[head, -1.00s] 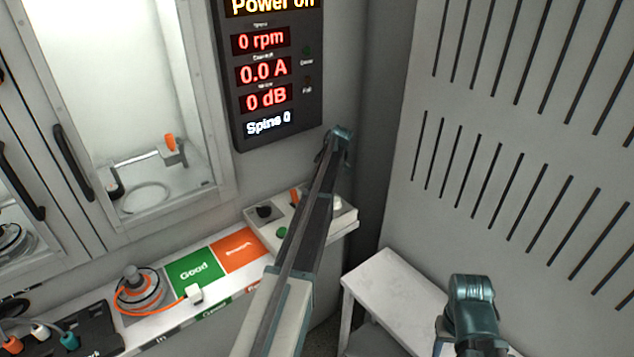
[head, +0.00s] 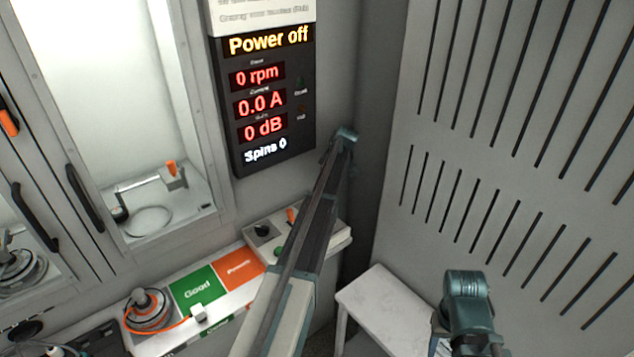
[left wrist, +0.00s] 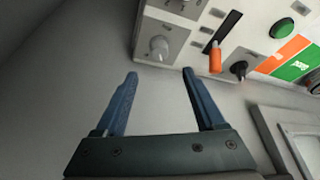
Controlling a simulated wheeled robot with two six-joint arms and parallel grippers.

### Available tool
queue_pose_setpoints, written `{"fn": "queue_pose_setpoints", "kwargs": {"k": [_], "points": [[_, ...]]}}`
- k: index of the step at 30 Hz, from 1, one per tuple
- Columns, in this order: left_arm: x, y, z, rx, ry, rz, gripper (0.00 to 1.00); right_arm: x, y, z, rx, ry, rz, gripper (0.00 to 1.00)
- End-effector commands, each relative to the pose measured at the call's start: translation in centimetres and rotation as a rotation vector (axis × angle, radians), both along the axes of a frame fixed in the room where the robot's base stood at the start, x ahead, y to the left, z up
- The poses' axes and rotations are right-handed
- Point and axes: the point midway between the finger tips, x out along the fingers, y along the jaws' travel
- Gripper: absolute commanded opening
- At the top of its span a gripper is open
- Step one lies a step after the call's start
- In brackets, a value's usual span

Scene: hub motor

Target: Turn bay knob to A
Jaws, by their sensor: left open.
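The control panel box (head: 338,240) stands at the end of the counter. In the head view it carries a black knob (head: 262,230), an orange-tipped lever (head: 291,215) and a green button (head: 278,251); my left arm hides part of it. The left wrist view shows a grey knob (left wrist: 158,47), the lever (left wrist: 215,60), the black knob (left wrist: 239,69) and the green button (left wrist: 282,29). The knob labels are unreadable. My left gripper (left wrist: 160,73) is open and empty, its fingers pointing toward the grey knob, apart from it. My right gripper's jaws do not show.
A display (head: 262,105) reading "Power off" hangs above the box. Green (head: 197,287) and orange (head: 238,266) pads and a hub motor (head: 147,308) lie along the counter. A glazed cabinet (head: 135,100) is left, a slotted wall (head: 520,120) and a small white table (head: 385,305) right.

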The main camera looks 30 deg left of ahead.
Motion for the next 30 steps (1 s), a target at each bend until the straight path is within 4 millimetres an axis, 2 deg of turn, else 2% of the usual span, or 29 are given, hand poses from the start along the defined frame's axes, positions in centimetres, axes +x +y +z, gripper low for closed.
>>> {"fn": "queue_pose_setpoints", "kwargs": {"k": [1, 6, 24, 26, 29, 30], "points": [[0.0, -0.4, 1.5, 0.000, 0.000, -0.001, 0.72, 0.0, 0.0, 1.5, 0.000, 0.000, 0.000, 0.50], [0.0, -1.1, 3.0, 0.000, -0.001, 0.000, 0.72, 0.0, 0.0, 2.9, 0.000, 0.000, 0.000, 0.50], [-0.2, -1.5, 3.0, -0.001, 0.001, -0.006, 0.72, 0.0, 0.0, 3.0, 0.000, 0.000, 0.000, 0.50], [-0.9, -2.2, 2.9, -0.008, 0.010, -0.034, 0.72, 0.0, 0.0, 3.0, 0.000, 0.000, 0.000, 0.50], [-4.0, -5.3, 2.7, -0.039, 0.042, -0.155, 0.72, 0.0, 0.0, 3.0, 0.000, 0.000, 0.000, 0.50], [-5.7, -7.1, 2.5, -0.056, 0.062, -0.234, 0.72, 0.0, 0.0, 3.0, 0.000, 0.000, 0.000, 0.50]]}}
